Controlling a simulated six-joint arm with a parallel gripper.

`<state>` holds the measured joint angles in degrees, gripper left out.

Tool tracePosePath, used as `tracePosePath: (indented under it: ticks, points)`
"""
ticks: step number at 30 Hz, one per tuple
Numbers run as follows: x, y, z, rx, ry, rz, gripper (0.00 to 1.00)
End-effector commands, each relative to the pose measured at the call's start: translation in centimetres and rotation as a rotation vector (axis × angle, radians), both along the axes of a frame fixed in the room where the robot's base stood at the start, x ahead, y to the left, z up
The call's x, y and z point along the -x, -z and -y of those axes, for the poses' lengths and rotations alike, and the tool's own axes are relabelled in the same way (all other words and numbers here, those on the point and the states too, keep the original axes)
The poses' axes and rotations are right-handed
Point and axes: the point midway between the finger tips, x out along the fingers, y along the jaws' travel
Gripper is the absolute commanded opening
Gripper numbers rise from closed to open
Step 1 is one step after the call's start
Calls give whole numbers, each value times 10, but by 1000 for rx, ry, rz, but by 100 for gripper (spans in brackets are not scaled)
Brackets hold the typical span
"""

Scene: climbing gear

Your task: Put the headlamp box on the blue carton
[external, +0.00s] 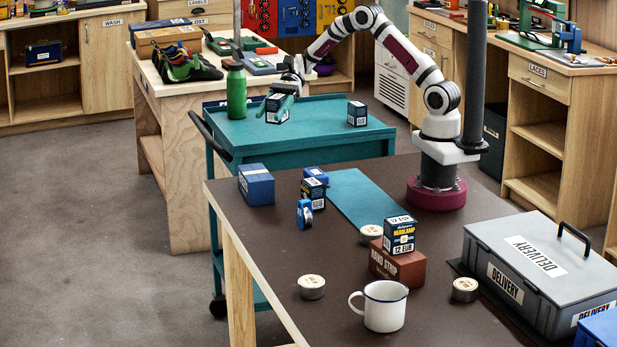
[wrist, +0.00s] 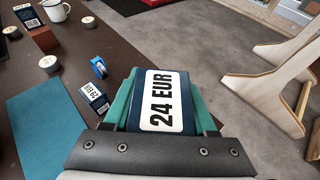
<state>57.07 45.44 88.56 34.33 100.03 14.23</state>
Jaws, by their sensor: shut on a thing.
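My gripper (external: 285,92) is shut on a dark blue box (external: 277,108) with a white label, at the teal cart's top in the external view. In the wrist view the held box (wrist: 160,100) reads "24 EUR" between the teal fingers (wrist: 163,103); its product name is not readable. I cannot tell whether it touches the cart. The blue carton (external: 256,185) lies on the brown table's left side, its top bare; I do not make it out in the wrist view. Another dark box (external: 399,235), reading "HEADLAMP" and "12 EUR", sits on a red-brown carton (external: 397,264).
On the teal cart (external: 320,138) are a green bottle (external: 236,92) and another dark box (external: 357,113). Near the blue carton stand a dark box (external: 314,192) and a blue roll (external: 304,213). Several tins, a white mug (external: 384,306) and a grey case (external: 540,270) occupy the table.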

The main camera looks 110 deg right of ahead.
Motion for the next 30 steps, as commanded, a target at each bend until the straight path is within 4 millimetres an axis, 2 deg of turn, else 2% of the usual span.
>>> tracePosePath:
  ticks: [2, 9, 14, 16, 21, 30]
  points:
    - [-4, 3, 0, -2, 12, 0, 0]
    - [-58, 47, -48, -3, 9, -2, 0]
    - [-82, 65, -67, -2, 12, -1, 0]
    - [-86, 72, -70, -2, 13, -1, 0]
    - [-87, 105, -71, -4, 14, -2, 0]
    - [-87, 109, -70, -1, 13, 1, 0]
